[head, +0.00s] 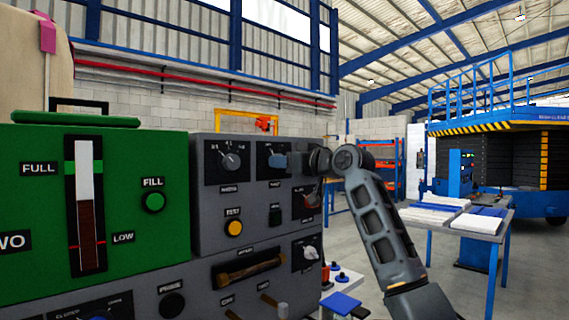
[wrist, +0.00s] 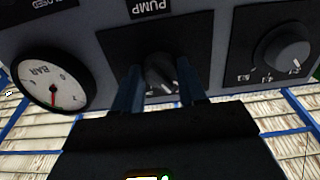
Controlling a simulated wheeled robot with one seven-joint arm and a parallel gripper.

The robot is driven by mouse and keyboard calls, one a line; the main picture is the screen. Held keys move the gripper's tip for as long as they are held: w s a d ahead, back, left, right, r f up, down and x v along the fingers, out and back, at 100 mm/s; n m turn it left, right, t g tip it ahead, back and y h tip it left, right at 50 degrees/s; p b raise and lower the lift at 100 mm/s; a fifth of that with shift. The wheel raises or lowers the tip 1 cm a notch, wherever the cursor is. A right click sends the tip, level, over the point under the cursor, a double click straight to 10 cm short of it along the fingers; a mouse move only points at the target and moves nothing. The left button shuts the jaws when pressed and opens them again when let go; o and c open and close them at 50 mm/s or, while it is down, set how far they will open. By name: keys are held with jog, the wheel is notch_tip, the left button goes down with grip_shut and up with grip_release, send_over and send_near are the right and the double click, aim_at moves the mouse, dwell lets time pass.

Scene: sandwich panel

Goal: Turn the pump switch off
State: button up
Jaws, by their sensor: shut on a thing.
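The pump switch (wrist: 160,72) is a dark rotary knob with a pale mark, on a black plate under the PUMP label (wrist: 151,6) in the wrist view. My gripper (wrist: 161,88) has one bluish finger on each side of the knob and is shut on it. In the head view my gripper (head: 284,160) reaches in from the right against the upper part of the grey panel (head: 206,205). There its fingers cover most of the knob, so the switch's setting cannot be read clearly.
A grey rotary knob (wrist: 287,52) and a round BAR gauge (wrist: 52,86) flank the switch. A yellow button (head: 235,228) and a handle (head: 250,271) sit lower on the panel. A green tank unit (head: 130,210) stands left. Open floor and a table (head: 470,226) lie right.

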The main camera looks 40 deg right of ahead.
jog(key=shift+f, duration=0.1)
jog(key=o, duration=1)
jog(key=shift+o, duration=0.2)
jog(key=s, duration=0.7)
jog(key=shift+s+d+b, duration=0.15)
jog(key=shift+s+b, duration=0.2)
jog(key=shift+s, duration=0.05)
